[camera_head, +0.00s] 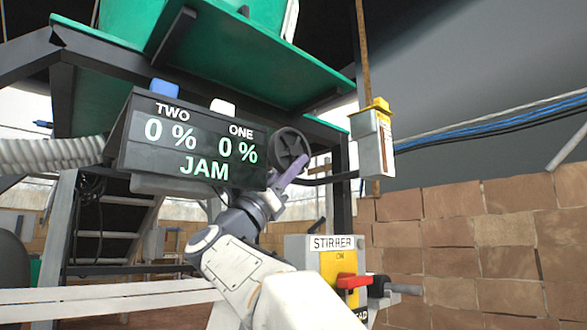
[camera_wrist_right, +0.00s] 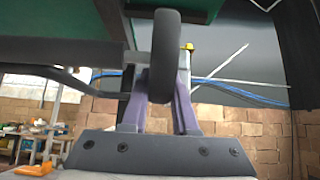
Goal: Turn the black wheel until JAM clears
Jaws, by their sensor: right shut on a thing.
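The black wheel (camera_head: 289,148) is on the right end of the dark display box (camera_head: 128,152). The box reads "TWO 0 %", "ONE 0 %" and "JAM" (camera_head: 204,168) in pale green letters. My right gripper (camera_head: 294,168) is shut on the wheel's lower rim, its purple fingers reaching up from below. In the right wrist view the black wheel (camera_wrist_right: 166,50) stands edge-on between the two purple fingers (camera_wrist_right: 160,108). My left gripper is in neither view.
A blue button (camera_head: 164,88) and a white button (camera_head: 222,106) top the box. A "STIRRER" box (camera_head: 330,255) with a red lever (camera_head: 353,281) stands lower right. A grey box with a yellow top (camera_head: 374,140) hangs right of the wheel. A brick wall (camera_head: 480,240) is behind.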

